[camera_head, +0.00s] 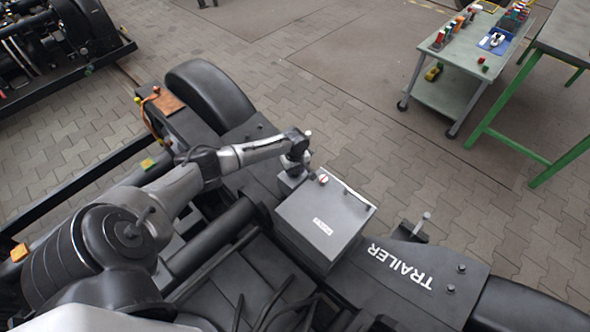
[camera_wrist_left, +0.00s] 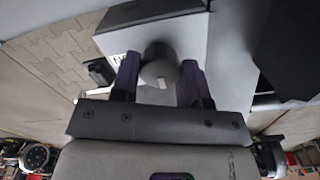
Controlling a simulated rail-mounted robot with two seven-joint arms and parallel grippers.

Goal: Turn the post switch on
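A grey box (camera_head: 318,222) with a small label and a red-and-white knob (camera_head: 323,179) on its lid stands on the dark bogie frame. My left gripper (camera_head: 294,172) points down at the box's far left corner, its fingers small and dark in the head view. In the left wrist view the two fingers of the left gripper (camera_wrist_left: 158,80) stand apart with a rounded dark grey post end (camera_wrist_left: 159,66) between them. I cannot tell whether they touch it. Which part is the post switch is not clear. My right gripper is out of view.
A short lever (camera_head: 422,222) stands beside the frame plate marked TRAILER (camera_head: 400,265). A black wheel (camera_head: 210,95) is behind my left arm. A grey-green cart (camera_head: 460,70) and a green-legged table (camera_head: 565,35) stand on the paving at the upper right.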

